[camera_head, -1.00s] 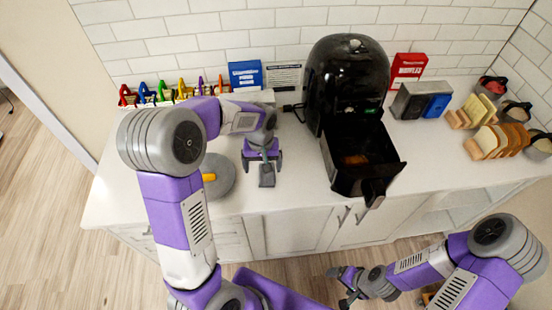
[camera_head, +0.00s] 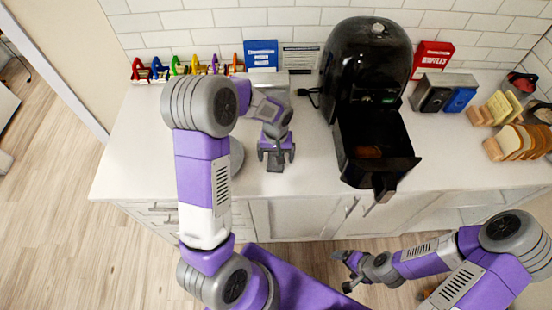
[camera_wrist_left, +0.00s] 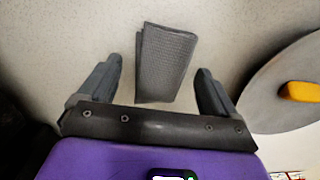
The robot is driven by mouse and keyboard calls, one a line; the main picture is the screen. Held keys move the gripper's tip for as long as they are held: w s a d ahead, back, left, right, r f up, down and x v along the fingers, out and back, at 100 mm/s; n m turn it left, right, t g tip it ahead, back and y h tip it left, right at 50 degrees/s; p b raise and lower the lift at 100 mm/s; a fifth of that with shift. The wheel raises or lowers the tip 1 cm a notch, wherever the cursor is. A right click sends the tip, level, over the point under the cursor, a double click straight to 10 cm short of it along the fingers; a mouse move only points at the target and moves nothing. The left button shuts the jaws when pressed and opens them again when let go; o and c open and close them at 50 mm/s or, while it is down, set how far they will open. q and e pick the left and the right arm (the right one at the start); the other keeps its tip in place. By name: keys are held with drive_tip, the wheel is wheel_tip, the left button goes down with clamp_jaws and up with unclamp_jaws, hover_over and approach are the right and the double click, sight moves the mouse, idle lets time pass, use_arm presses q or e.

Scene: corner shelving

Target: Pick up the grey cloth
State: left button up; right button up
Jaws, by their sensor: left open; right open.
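The grey cloth (camera_wrist_left: 166,65) lies folded on the white counter in the left wrist view, between and just ahead of the two fingers. In the head view a small part of the cloth (camera_head: 275,163) shows just below my left gripper (camera_head: 276,155). That gripper, also in the left wrist view (camera_wrist_left: 157,85), is open and points down over the cloth, not closed on it. My right gripper (camera_head: 347,270) is open and empty, low in front of the cabinets, away from the counter top.
A round grey lid with a yellow handle (camera_wrist_left: 300,92) lies beside the cloth. A black air fryer (camera_head: 365,75) with its drawer (camera_head: 380,165) pulled out stands to the right. Coloured clips (camera_head: 180,68), boxes and sliced bread (camera_head: 518,142) line the back and right.

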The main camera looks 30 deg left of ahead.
use_arm(q)
drive_tip(key=c, duration=1.1)
wheel_tip(320, 180, up, 10)
drive_tip(key=shift+r+p, duration=0.1)
drive_tip(key=shift+p, duration=0.5)
drive_tip(key=o, duration=0.4)
drive_tip(key=shift+c, duration=0.2)
drive_tip(key=c, duration=0.3)
